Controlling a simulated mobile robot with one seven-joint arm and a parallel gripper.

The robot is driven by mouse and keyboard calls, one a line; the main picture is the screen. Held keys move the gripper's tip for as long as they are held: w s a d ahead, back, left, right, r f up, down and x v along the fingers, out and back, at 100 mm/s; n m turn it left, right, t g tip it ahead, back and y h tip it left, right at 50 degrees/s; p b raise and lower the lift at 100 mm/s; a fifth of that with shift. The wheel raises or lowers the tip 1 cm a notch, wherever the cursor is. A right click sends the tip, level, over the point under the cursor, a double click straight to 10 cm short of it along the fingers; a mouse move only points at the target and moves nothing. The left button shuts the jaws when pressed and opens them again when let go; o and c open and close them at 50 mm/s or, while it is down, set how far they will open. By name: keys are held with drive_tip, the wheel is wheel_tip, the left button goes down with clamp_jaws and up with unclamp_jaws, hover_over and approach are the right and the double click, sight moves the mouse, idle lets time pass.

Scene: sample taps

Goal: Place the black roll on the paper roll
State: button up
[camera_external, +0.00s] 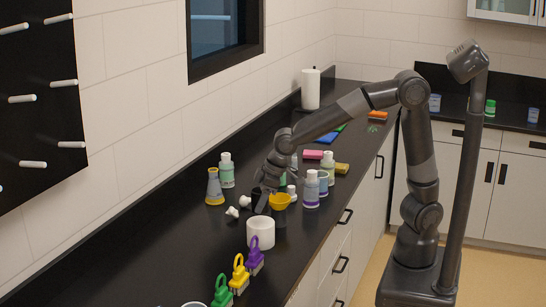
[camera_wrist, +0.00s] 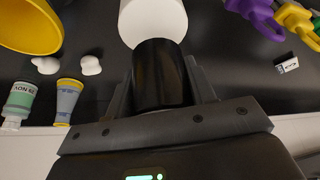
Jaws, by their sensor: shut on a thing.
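My gripper (camera_wrist: 160,85) is shut on the black roll (camera_wrist: 161,70), which sits between its two fingers in the wrist view. In the external view my gripper (camera_external: 263,200) is low over the dark counter, and the black roll is mostly lost against the dark arm and counter. I cannot tell whether the two touch. Another white upright roll (camera_external: 311,89) stands far back by the wall.
A yellow bowl-like thing (camera_external: 280,201) is close beside my gripper. Small white pieces (camera_external: 232,212), a flask (camera_external: 214,188) and bottles (camera_external: 311,189) stand around it. The wall borders the counter's left side.

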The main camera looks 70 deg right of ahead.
drive_tip(key=shift+f, duration=2)
drive_tip(key=shift+f, duration=0.1)
drive_tip(key=o, duration=1)
drive_tip(key=v, duration=1.2)
drive_tip(key=s+d+m, duration=0.1)
drive_tip(key=s+d, duration=0.5)
drive_tip(key=s+d+m+t+h, duration=0.1)
drive_tip(key=s+d+m, duration=0.1)
drive_tip(key=s+d, duration=0.5)
drive_tip(key=s+d+m+h, duration=0.1)
drive_tip(key=s+d+m, duration=0.1)
drive_tip(key=s+d, duration=0.4)
drive_tip(key=shift+s+d+f+t, duration=0.25)
drive_tip(key=shift+s+d+t, duration=0.05)
drive_tip(key=shift+s, duration=0.25)
